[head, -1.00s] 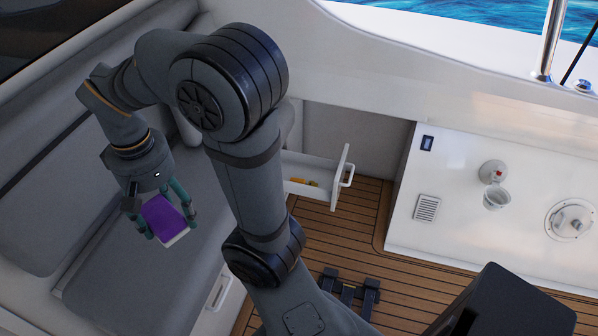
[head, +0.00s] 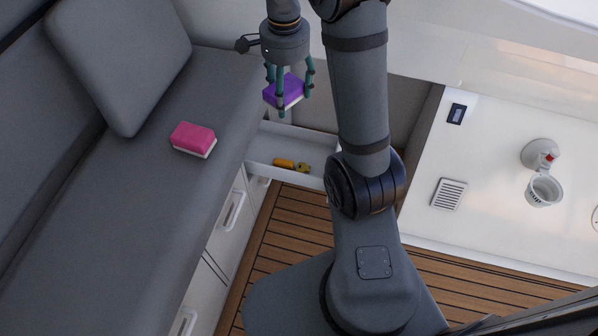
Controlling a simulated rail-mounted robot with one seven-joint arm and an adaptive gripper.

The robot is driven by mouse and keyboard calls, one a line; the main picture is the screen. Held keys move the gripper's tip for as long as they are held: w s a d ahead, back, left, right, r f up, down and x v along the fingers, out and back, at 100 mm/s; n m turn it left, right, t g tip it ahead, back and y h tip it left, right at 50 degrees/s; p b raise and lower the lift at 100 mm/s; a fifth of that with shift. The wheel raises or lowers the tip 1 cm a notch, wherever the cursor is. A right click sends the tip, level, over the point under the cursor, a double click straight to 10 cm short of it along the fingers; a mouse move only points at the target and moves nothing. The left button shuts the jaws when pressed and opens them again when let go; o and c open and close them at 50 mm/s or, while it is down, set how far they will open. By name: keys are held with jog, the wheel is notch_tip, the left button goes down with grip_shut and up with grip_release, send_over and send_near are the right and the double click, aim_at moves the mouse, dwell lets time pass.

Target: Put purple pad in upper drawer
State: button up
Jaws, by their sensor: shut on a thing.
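My gripper (head: 291,90) is shut on the purple pad (head: 285,92), which has a white underside. It holds the pad in the air, in the picture just above the far part of the open upper drawer (head: 262,152). The drawer is pulled out beside the sofa end, with a yellow-orange object (head: 285,163) lying in it. My arm hides the drawer's right end.
A pink pad (head: 194,138) with a white underside lies on the grey sofa seat (head: 150,215). A grey cushion (head: 120,65) leans on the backrest. Shut drawers with white handles (head: 233,211) line the sofa front. A white counter (head: 500,165) stands at the right.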

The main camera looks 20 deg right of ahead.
jog(key=w+d+f+m+b, duration=0.25)
jog(key=f+m+b, duration=0.2)
jog(key=f, duration=0.45)
jog(key=w+d+f+m+b, duration=0.25)
jog(key=f+m+b, duration=0.2)
jog(key=f, duration=0.45)
jog(key=m+b, duration=0.8)
jog(key=b, duration=0.1)
send_over(313, 160)
notch_tip(313, 160, down, 13)
notch_tip(313, 160, down, 5)
jog(key=shift+d+f+b, duration=0.1)
jog(key=shift+b, duration=0.85)
jog(key=shift+f+b, duration=1.1)
jog(key=shift+f, duration=1.5)
jog(key=shift+f, duration=0.1)
jog(key=shift+f, duration=0.15)
jog(key=o, duration=0.8)
jog(key=shift+o, duration=0.2)
